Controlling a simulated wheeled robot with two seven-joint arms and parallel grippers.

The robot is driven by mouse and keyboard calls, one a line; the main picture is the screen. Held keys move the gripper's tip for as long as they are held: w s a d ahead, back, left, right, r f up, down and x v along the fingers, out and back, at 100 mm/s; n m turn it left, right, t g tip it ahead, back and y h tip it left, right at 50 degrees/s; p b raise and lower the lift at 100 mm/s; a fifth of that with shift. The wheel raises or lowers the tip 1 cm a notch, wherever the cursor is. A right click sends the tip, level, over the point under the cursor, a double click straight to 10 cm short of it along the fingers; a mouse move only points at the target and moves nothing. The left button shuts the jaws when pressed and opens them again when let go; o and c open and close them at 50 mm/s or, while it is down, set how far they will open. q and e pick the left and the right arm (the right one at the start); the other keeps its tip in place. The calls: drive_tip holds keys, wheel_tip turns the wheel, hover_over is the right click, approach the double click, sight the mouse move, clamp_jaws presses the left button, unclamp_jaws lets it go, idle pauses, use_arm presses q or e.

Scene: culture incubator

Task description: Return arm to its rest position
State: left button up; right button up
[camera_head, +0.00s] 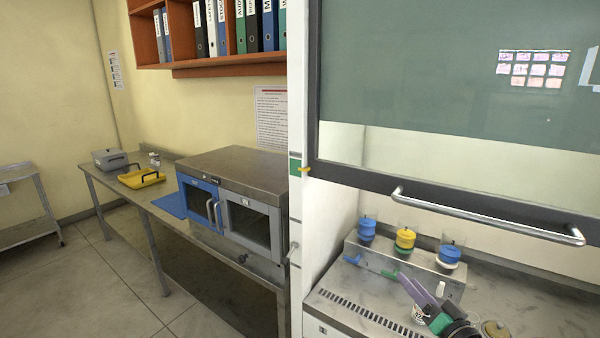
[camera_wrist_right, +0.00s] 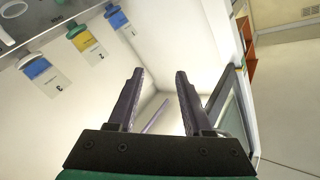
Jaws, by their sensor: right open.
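My right gripper (camera_head: 412,284) shows at the lower right of the head view, its purple fingers over the front of the hood's work surface. In the right wrist view the two fingers of the right gripper (camera_wrist_right: 157,74) stand apart with nothing held between them. A thin purple rod-like shape (camera_wrist_right: 156,116) shows between the fingers there, too unclear to name. My left gripper is not in either view.
A metal stand (camera_head: 400,262) with blue and yellow cups is behind the right gripper. The hood's raised glass sash with its handle (camera_head: 490,216) hangs above. The incubator (camera_head: 235,205) stands on the bench at left, near a yellow tray (camera_head: 141,179). A round tan lid (camera_head: 496,330) lies right of the gripper.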

drive_tip(key=s+a+f+n+g, duration=0.55)
drive_tip(key=s+f+g, duration=0.25)
drive_tip(key=s+f, duration=0.4)
drive_tip(key=s+f+n+g+h, duration=0.1)
drive_tip(key=s+f+g+h, duration=0.35)
drive_tip(key=s, duration=0.75)
wheel_tip(320, 180, down, 28)
drive_tip(key=s+g+b, duration=0.3)
drive_tip(key=s+d+f+b, duration=0.1)
drive_tip(key=s+d+f, duration=0.1)
drive_tip(key=s+f, duration=0.6)
drive_tip(key=s+d+f+g+b, duration=0.1)
drive_tip(key=s+f, duration=0.7)
drive_tip(key=shift+d+y, duration=0.35)
drive_tip(key=shift+s+f+n, duration=0.1)
drive_tip(key=shift+s+n, duration=0.05)
drive_tip(key=shift+n, duration=0.1)
